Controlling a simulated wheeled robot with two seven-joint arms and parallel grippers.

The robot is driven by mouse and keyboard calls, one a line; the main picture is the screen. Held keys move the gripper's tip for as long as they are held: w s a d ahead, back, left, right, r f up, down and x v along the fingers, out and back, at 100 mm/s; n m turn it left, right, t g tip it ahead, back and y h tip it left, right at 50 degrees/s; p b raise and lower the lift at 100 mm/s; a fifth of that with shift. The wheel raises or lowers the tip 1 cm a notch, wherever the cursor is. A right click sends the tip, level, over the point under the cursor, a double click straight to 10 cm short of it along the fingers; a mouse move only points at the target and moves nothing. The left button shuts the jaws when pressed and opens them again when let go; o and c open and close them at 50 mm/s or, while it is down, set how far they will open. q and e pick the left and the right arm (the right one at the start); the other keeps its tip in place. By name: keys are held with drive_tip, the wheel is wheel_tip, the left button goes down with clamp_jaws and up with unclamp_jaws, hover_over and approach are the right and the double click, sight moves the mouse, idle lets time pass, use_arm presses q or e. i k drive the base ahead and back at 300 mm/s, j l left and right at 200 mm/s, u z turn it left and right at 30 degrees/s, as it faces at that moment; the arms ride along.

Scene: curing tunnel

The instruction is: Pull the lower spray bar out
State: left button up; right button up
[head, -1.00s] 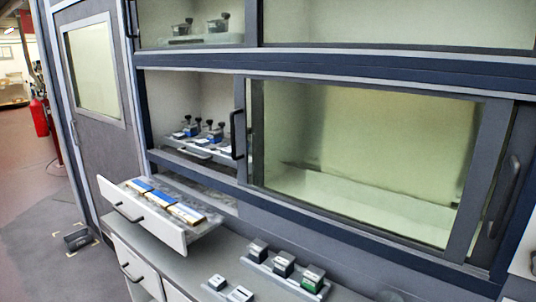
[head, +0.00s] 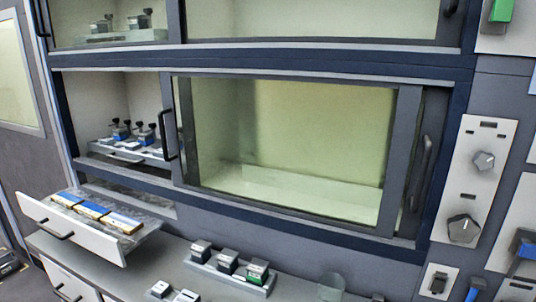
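The lower spray bar (head: 112,151) sits inside the left opening of the lower compartment. It is a grey bar carrying several small blocks with black knobs, some with blue faces, and a small dark handle shows on its front. The lower sliding glass door (head: 290,150) stands to its right, with a black handle (head: 169,134) at its left edge, and the left opening looks uncovered. A similar upper bar (head: 112,38) sits in the upper compartment. Neither of my grippers is in view.
An open drawer (head: 75,232) with blue and tan blocks sticks out below the opening. A grey counter (head: 150,262) holds a rack of blocks (head: 225,268) and loose blocks. A panel with knobs (head: 475,180) is at the right.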

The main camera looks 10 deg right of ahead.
sight(116, 151)
drive_tip(key=i+j+z, duration=0.15)
drive_tip(key=j, duration=0.15)
drive_tip(key=i+j+z, duration=0.1)
drive_tip(key=j, duration=0.25)
drive_tip(key=i+j+z, duration=0.25)
drive_tip(key=j, duration=0.4)
drive_tip(key=i+j+z, duration=0.15)
drive_tip(key=j, duration=0.2)
